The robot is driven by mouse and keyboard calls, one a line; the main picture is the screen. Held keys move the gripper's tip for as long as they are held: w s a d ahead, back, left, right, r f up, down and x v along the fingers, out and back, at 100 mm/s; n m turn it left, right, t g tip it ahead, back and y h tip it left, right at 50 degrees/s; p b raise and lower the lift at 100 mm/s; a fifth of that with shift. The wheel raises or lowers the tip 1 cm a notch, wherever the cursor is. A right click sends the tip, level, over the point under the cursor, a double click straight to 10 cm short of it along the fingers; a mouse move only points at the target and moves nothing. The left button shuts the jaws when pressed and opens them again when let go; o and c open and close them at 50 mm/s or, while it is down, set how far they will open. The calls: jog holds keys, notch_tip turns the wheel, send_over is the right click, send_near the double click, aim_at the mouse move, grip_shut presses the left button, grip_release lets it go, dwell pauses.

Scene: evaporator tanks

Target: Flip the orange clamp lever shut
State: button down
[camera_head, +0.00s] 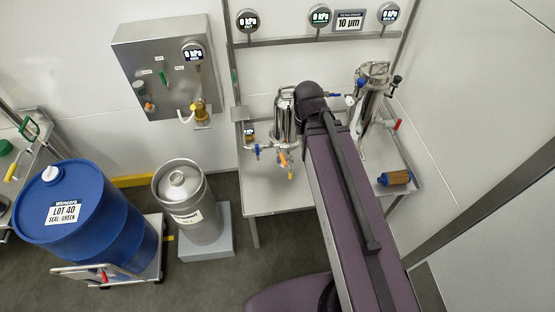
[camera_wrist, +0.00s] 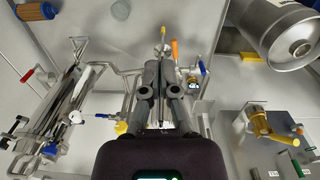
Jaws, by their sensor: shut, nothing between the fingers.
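An orange lever (camera_wrist: 175,48) shows in the wrist view just beyond and right of my fingertips. In the head view an orange handle (camera_head: 283,158) stands out below the steel tank (camera_head: 286,120), among valve handles. Whether it stands open or shut I cannot tell. My gripper (camera_wrist: 160,70) is in the middle of the wrist view, its fingers shut and empty, pointing toward the pipework. It seems apart from the lever, though depth is hard to judge. In the head view my arm hides the gripper and part of the bench.
A blue lever (camera_wrist: 203,69) and a yellow handle (camera_wrist: 163,33) sit close to the orange lever. A second steel vessel (camera_head: 372,90) stands at right, near a brown filter cartridge (camera_head: 396,178). A steel keg (camera_head: 187,200) and blue drum (camera_head: 80,215) stand at left.

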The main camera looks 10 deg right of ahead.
jog(key=w+a+f+n+h+b, duration=0.3)
jog(key=w+a+f+n+b, duration=0.3)
jog(key=f+n+b, duration=0.4)
jog(key=n+t+h+b, duration=0.1)
jog(key=n+h+b, duration=0.3)
jog(key=n+b, duration=0.6)
send_near(282, 159)
jog(key=s+a+r+m+b, duration=0.2)
jog(key=a, duration=0.3)
jog(key=shift+w+a+f+n+b, duration=0.1)
jog(key=shift+a+f+n+b, duration=0.1)
jog(key=shift+a+n, duration=0.2)
jog(key=shift+w+a+f+n+b, duration=0.1)
jog(key=shift+a+f+n+b, duration=0.05)
jog(key=shift+a+n, duration=0.2)
jog(key=d+r+b+x, duration=0.2)
jog(key=b+x, duration=0.6)
jog(key=x, duration=0.5)
jog(key=shift+w, duration=0.4)
jog(key=shift+s+t, duration=0.1)
jog(key=shift+t, duration=0.2)
jog(key=shift+d, duration=0.1)
